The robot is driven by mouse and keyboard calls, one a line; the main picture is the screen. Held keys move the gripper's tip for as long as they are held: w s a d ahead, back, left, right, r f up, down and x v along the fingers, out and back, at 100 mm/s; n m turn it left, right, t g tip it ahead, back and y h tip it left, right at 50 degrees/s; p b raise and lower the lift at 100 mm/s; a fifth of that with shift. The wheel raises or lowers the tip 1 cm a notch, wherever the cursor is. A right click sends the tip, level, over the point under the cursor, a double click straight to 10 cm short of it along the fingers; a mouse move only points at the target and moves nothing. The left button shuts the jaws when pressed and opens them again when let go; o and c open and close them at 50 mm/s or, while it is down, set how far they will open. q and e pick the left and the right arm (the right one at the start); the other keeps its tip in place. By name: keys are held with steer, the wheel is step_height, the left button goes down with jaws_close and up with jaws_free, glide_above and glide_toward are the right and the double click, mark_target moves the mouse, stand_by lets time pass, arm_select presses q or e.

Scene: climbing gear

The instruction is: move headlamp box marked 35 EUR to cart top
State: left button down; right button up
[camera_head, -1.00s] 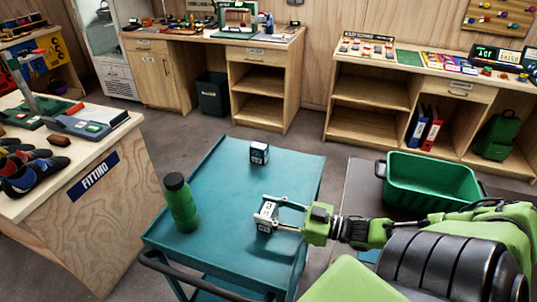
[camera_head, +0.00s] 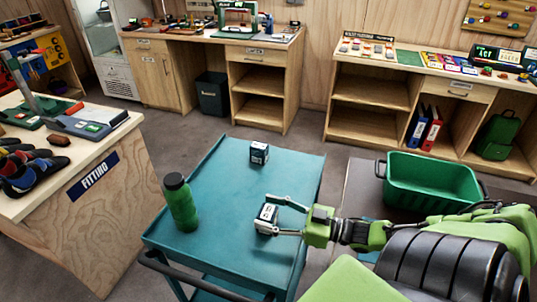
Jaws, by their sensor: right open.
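A small white and dark box (camera_head: 265,217) sits on the teal cart top (camera_head: 225,210), right of its middle. My right gripper (camera_head: 272,215) reaches in from the right and is open, with one finger on the far side of this box and one on the near side. A second small dark box with a white label (camera_head: 259,153) stands farther back on the cart. The price marks on both boxes are too small to read. My left gripper is not in view.
A green bottle (camera_head: 180,202) stands at the cart's left side. A green crate (camera_head: 432,182) sits on a dark surface to the right. The wooden fitting counter (camera_head: 110,205) is at the left. The cart top between the bottle and the boxes is clear.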

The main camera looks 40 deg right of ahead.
mark_target(276, 214)
steer(key=v, duration=0.7)
steer(key=shift+s+d, duration=0.1)
stand_by(0.4)
